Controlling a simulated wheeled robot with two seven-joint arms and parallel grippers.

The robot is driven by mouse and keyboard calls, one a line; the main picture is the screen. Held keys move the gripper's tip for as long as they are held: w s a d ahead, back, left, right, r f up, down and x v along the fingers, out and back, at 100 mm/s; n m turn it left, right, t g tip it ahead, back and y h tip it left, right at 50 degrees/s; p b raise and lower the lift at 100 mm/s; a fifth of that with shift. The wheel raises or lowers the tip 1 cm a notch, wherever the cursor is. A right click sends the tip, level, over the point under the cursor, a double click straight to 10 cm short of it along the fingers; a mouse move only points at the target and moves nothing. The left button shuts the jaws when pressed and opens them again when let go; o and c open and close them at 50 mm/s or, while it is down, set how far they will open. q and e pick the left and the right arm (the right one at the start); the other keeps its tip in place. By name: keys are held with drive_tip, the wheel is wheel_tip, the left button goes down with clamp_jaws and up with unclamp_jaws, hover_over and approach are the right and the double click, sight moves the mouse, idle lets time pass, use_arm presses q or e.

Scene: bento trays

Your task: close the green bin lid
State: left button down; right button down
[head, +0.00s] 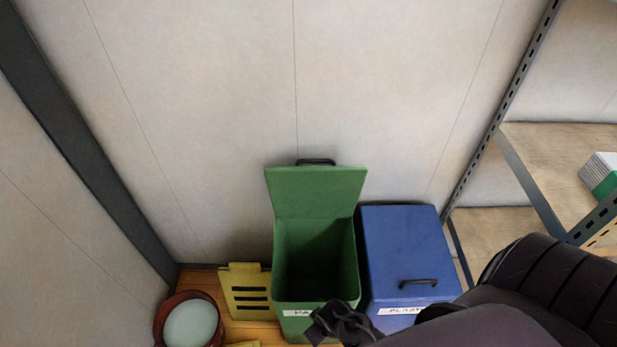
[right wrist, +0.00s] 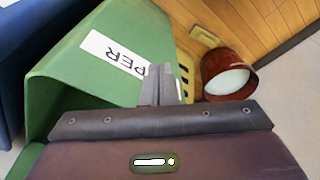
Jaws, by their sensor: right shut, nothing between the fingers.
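The green bin (head: 301,308) stands on the floor against the wall, and its inside looks empty and dark. Its green lid (head: 317,191) is open, tipped up and back toward the wall, with a dark handle (head: 317,162) at its top edge. My right gripper (head: 326,322) is in front of the bin near its lower front label. In the right wrist view the gripper (right wrist: 162,85) is shut and empty, close to the green bin's front face (right wrist: 75,75) with the "PER" label (right wrist: 112,54). I cannot tell whether it touches the bin. My left gripper is not in view.
A blue bin (head: 405,245) with its lid shut stands close on the right. A yellow slotted piece (head: 245,280) and a red round container (head: 161,325) with a pale inside are at the left. A metal-framed shelf (head: 532,165) stands at the right.

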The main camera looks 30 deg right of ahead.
drive_tip(key=w+d+r+m+t+p, duration=0.1)
drive_tip(key=w+r, duration=0.3)
drive_tip(key=r, duration=0.6)
drive_tip(key=w+d+r+t+p, duration=0.1)
drive_tip(key=w+r+p, duration=0.15)
drive_tip(key=r, duration=0.75)
drive_tip(key=w+d+r+m+t+p, duration=0.1)
drive_tip(key=w+r, duration=0.3)
drive_tip(key=r, duration=0.6)
drive_tip(key=w+d+r+m+t+h, duration=0.1)
drive_tip(key=w+d+r+m+h, duration=0.2)
drive_tip(key=w+d, duration=0.55)
drive_tip(key=w+d+r+m+t+h, duration=0.1)
drive_tip(key=w+d+r+m+h, duration=0.3)
drive_tip(key=w, duration=0.7)
drive_tip(key=w+d+f+y, duration=0.1)
drive_tip(key=w+d+f, duration=0.1)
drive_tip(key=w+d+f+y, duration=0.1)
drive_tip(key=w+d+f, duration=0.1)
drive_tip(key=f, duration=0.1)
drive_tip(key=shift+w+d+f+n, duration=0.1)
drive_tip(key=shift+w+n, duration=0.2)
drive_tip(key=shift+w, duration=0.1)
drive_tip(key=s, duration=0.1)
drive_tip(key=s+a+f+p, duration=0.1)
drive_tip(key=s+a+p, duration=0.1)
drive_tip(key=shift+f, duration=0.3)
drive_tip(key=shift+d+f, duration=0.1)
drive_tip(key=shift+f, duration=0.05)
